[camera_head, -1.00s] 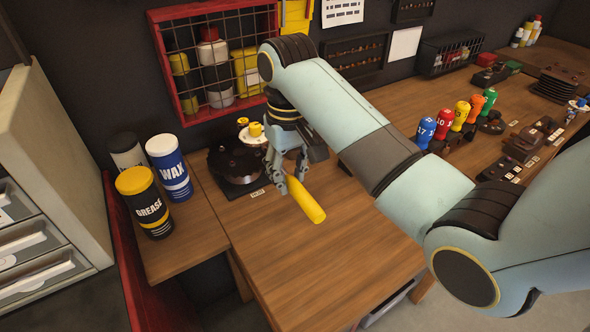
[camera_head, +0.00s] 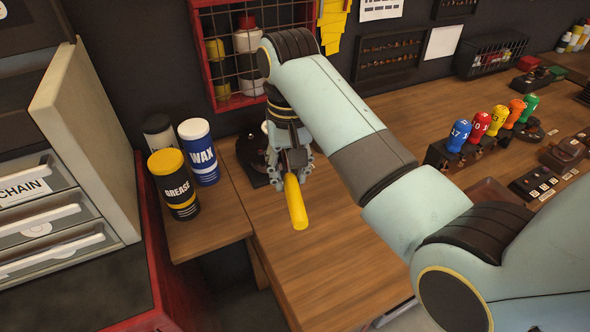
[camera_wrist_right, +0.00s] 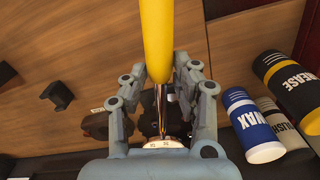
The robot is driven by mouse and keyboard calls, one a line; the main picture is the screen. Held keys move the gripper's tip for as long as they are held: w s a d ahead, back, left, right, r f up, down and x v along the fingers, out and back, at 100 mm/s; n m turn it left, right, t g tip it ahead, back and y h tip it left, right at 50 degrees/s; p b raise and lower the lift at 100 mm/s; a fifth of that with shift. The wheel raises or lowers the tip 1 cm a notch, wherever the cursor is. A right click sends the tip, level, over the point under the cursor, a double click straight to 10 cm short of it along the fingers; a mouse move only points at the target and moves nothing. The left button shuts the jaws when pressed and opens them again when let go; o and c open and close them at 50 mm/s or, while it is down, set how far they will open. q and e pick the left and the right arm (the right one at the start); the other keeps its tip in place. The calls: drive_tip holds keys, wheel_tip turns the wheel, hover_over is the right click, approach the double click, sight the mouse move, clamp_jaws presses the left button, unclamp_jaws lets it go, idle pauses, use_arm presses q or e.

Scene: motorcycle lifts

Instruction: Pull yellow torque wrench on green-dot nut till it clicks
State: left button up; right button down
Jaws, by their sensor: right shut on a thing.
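The yellow torque wrench (camera_head: 296,204) shows as a thick yellow handle that sticks out of my right gripper (camera_head: 294,168) toward the front of the bench. In the right wrist view its yellow handle (camera_wrist_right: 156,42) and shiny metal shaft (camera_wrist_right: 161,102) run between the fingers of my right gripper (camera_wrist_right: 160,80), which is shut on the wrench. A dark round fixture (camera_head: 252,158) sits behind and left of the gripper, partly covered by it. The green-dot nut and the wrench's contact with it are hidden. My left gripper is not in view.
A grease can (camera_head: 174,184), a wax can (camera_head: 200,153) and a third can (camera_head: 158,132) stand left on a lower side shelf. A drawer cabinet (camera_head: 95,150) is further left. Coloured numbered sockets (camera_head: 459,136) stand right. The bench front (camera_head: 330,255) is clear.

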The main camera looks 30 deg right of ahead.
drive_tip(key=a, duration=0.1)
drive_tip(key=w+a+m, duration=0.1)
drive_tip(key=a, duration=0.1)
drive_tip(key=shift+w+m, duration=0.3)
drive_tip(key=shift+m, duration=0.1)
drive_tip(key=shift+r, duration=0.5)
